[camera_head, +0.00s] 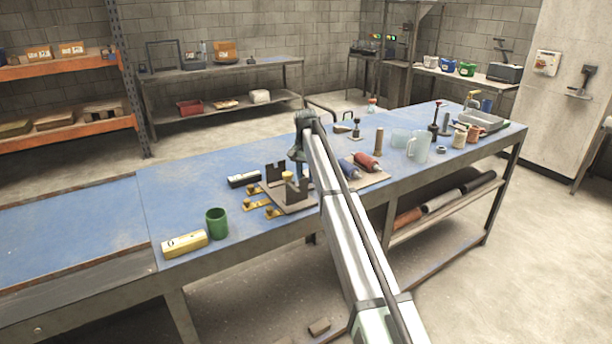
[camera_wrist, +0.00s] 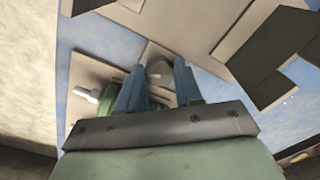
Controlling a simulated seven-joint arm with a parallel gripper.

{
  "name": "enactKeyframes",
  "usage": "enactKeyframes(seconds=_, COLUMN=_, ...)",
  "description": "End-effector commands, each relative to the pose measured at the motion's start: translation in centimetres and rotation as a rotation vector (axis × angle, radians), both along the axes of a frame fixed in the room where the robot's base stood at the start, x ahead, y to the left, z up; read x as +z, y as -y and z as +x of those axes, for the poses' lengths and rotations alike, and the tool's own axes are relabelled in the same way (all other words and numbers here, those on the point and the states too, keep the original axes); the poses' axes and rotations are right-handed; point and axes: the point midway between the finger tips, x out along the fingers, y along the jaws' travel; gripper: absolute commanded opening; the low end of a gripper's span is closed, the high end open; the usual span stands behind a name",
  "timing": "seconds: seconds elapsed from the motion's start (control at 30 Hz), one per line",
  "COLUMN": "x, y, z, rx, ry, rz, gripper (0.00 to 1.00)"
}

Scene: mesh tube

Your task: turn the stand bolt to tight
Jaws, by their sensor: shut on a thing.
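The stand (camera_head: 287,198) is a flat base with dark notched upright plates on the blue bench. In the wrist view its dark notched plates (camera_wrist: 282,62) are at the upper right. My gripper (camera_wrist: 159,74) reaches down there, with a blue-grey finger on each side of a small grey rounded piece, which looks like the stand bolt (camera_wrist: 158,69). The fingers are shut on it. In the head view my gripper (camera_head: 299,172) is at the stand's right side, and my arm hides the bolt. How far the bolt is turned cannot be seen.
A green roller-like piece (camera_wrist: 105,100) lies beside the left finger. Red (camera_head: 367,161) and blue (camera_head: 347,168) rollers lie on a board right of my arm. A green cup (camera_head: 217,223) and a yellow box (camera_head: 184,243) stand to the left. The far left bench is clear.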

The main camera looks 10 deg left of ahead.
Motion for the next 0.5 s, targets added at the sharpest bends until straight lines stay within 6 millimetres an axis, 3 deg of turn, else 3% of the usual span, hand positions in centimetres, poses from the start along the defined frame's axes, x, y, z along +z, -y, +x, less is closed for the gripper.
enactKeyframes(seconds=0.5, x=0.04, y=-0.1, z=0.05, rx=-0.358, ry=0.001, rz=0.0, gripper=0.04)
